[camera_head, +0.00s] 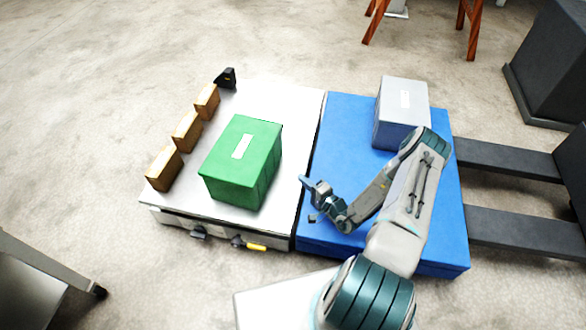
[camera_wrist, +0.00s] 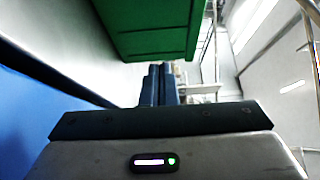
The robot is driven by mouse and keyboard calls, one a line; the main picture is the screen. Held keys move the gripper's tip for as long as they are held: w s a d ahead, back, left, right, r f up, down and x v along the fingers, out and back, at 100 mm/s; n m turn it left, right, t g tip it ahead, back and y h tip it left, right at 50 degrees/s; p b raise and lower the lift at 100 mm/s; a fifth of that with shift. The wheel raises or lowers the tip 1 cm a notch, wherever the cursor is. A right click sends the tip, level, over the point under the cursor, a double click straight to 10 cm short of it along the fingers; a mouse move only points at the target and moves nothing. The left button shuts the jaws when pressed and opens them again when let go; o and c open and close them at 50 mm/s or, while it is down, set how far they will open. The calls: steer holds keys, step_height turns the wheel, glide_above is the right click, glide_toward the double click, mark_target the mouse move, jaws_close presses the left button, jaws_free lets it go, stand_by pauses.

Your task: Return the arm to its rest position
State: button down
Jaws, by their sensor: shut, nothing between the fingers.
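My arm reaches up from the bottom of the head view and bends over the blue platform. My gripper (camera_head: 308,198) is over the left part of the blue platform (camera_head: 335,130), near its border with the white-topped table. It is shut and holds nothing. In the wrist view the closed fingers (camera_wrist: 160,82) point ahead, and the green box (camera_wrist: 150,25) shows beyond and above them. In the head view the green box (camera_head: 245,165) stands on the white-topped table, left of my gripper and apart from it.
A grey box (camera_head: 402,108) stands at the back of the blue platform, close behind my arm. Several brown blocks (camera_head: 187,130) line the left edge of the white-topped table (camera_head: 290,110). Dark forks (camera_head: 510,232) extend at right. A wooden-legged stool (camera_head: 470,25) stands behind.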

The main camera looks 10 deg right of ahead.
steer(key=shift+v, duration=1.1)
steer(key=s+a+r+n+g+y+p, duration=0.1)
steer(key=s+a+r+n+g+p, duration=0.3)
steer(key=r, duration=0.9)
steer(key=s+a+r+n+g+y+p, duration=0.1)
steer(key=a+r+n+g+y+p, duration=0.2)
steer(key=r+g+p, duration=0.7)
steer(key=s+a+r+n+g+p, duration=0.1)
steer(key=s+a+r+n+g, duration=0.2)
steer(key=r, duration=1.4)
steer(key=s+d+r+t+h+p, duration=0.1)
steer(key=s+r+h+p, duration=0.3)
steer(key=r, duration=0.6)
steer(key=s+d+r+n+t+h+p, duration=0.1)
steer(key=s+r+h+p, duration=0.3)
steer(key=r, duration=0.7)
steer(key=s+d+r+n+t+h+p, duration=0.1)
steer(key=s+r+h+p, duration=0.3)
steer(key=r, duration=0.6)
steer(key=s+d+t+p, duration=0.1)
steer(key=s+p, duration=0.1)
steer(key=p, duration=0.1)
steer(key=shift+s+d+r, duration=0.2)
steer(key=shift+d+r, duration=0.05)
